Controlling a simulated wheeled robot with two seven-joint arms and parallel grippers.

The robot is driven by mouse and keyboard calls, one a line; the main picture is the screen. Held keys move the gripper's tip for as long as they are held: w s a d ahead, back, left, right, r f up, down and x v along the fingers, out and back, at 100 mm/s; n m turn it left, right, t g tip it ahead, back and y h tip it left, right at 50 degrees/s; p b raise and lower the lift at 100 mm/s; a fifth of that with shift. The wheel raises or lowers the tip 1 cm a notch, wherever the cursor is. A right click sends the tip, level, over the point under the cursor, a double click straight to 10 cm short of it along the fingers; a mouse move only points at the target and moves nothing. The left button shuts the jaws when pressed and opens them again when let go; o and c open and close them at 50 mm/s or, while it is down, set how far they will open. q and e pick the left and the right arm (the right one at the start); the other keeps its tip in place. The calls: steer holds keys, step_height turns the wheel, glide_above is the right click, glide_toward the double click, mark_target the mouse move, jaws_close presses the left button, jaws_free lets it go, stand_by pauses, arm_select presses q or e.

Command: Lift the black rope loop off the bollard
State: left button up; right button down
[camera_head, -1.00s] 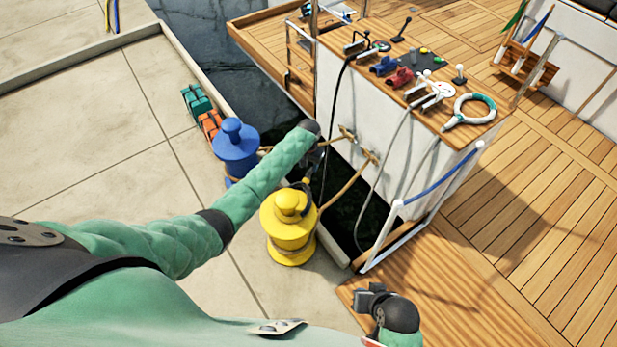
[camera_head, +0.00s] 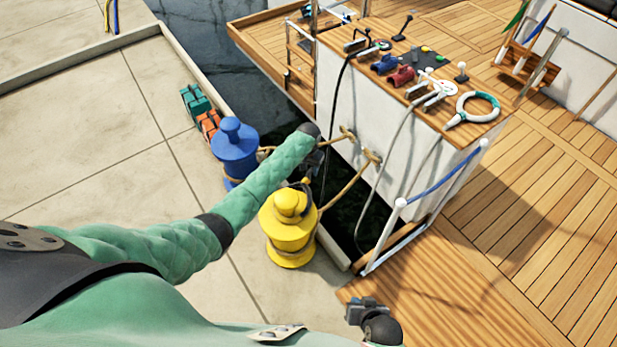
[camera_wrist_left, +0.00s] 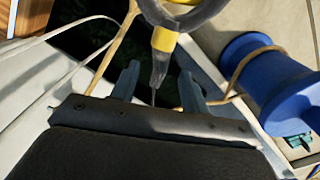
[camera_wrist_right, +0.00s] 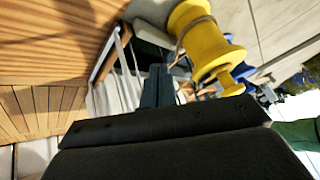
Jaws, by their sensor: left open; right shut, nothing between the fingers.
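The yellow bollard (camera_head: 291,235) and the blue bollard (camera_head: 235,152) stand on the dock edge. In the left wrist view a dark loop (camera_wrist_left: 205,14) with a yellow band (camera_wrist_left: 164,39) and a tapering grey neck shows at the top; a bit of yellow shows inside it. It seems to be at the yellow bollard's top, but the contact is unclear. My left gripper (camera_wrist_left: 159,76) is open, its fingers either side of the neck; in the head view my arm mostly hides it. My right gripper (camera_head: 364,311) is shut and empty, low over the deck planks, right of the yellow bollard.
Tan ropes (camera_head: 350,183) run from the bollards to the boat's white side. Dark water lies in the gap between dock and boat. A console (camera_head: 452,108) with winches and levers and a white rail (camera_head: 385,235) stand right of the bollards. Green and orange items (camera_head: 196,103) lie behind the blue bollard.

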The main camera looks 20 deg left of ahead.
mark_target(309, 173)
arm_select(q)
steer(key=shift+f+b, duration=0.35)
steer(key=shift+f, duration=1.4)
arm_select(e)
steer(key=shift+s+f, duration=0.15)
steer(key=shift+f, duration=1.25)
steer(key=shift+s+f, duration=0.1)
steer(key=shift+f, duration=1.3)
arm_select(q)
jaws_close()
steer(key=shift+r+p, duration=0.65)
arm_select(e)
steer(key=shift+r, duration=0.85)
arm_select(q)
steer(key=shift+s, duration=0.1)
arm_select(e)
steer(key=shift+r, duration=0.15)
